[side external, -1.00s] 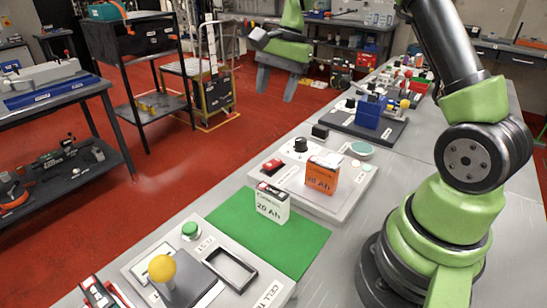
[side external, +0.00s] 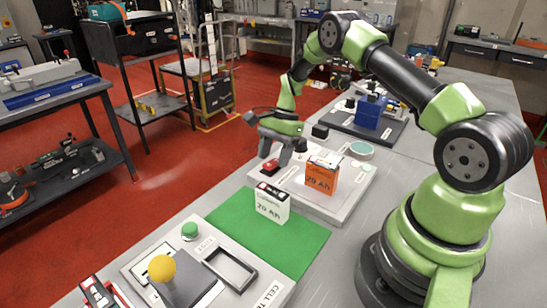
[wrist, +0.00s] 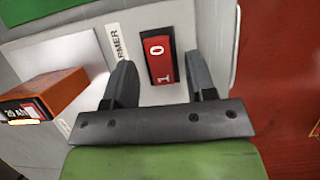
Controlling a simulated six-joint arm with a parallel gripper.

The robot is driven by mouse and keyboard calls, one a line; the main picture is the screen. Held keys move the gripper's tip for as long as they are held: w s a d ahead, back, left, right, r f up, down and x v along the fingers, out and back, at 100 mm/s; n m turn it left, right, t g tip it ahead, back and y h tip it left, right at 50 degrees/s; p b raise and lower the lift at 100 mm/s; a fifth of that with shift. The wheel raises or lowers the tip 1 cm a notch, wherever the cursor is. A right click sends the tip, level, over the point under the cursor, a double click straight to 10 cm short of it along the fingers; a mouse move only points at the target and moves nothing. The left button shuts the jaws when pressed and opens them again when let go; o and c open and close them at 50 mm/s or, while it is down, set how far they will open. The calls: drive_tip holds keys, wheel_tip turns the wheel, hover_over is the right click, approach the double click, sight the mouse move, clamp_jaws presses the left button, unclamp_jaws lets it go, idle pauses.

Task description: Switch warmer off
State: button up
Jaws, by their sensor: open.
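The warmer switch is a red rocker marked 0 and 1 in a dark frame (wrist: 160,60). A partly covered "…RMER" label (wrist: 117,42) is beside it. In the side view the red switch (side external: 271,167) is near the left edge of the pale warmer plate (side external: 318,207). I cannot tell which half is pressed. My gripper (wrist: 160,58) is open and empty, pointing down, with one finger on each side of the switch in the wrist view. It also shows just above the switch in the side view (side external: 274,152). Contact is not visible.
An orange battery (side external: 322,175) stands on the warmer plate. A white battery (side external: 272,202) stands on a green mat (side external: 305,243). A test station with a green button (side external: 189,230) and yellow ball (side external: 162,268) is in front. A blue block (side external: 368,117) stands behind.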

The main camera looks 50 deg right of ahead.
drive_tip(key=shift+a+f, duration=0.2)
drive_tip(key=shift+f, duration=0.25)
drive_tip(key=shift+c, duration=0.5)
drive_tip(key=c, duration=0.8)
drive_tip(key=h, duration=0.2)
drive_tip(key=shift+a+h, duration=0.3)
drive_tip(key=shift+h, duration=1.1)
drive_tip(key=shift+c, duration=0.2)
drive_tip(key=o, duration=0.9)
drive_tip(key=shift+o, duration=0.2)
drive_tip(key=shift+a+r, duration=0.1)
drive_tip(key=shift+r, duration=0.05)
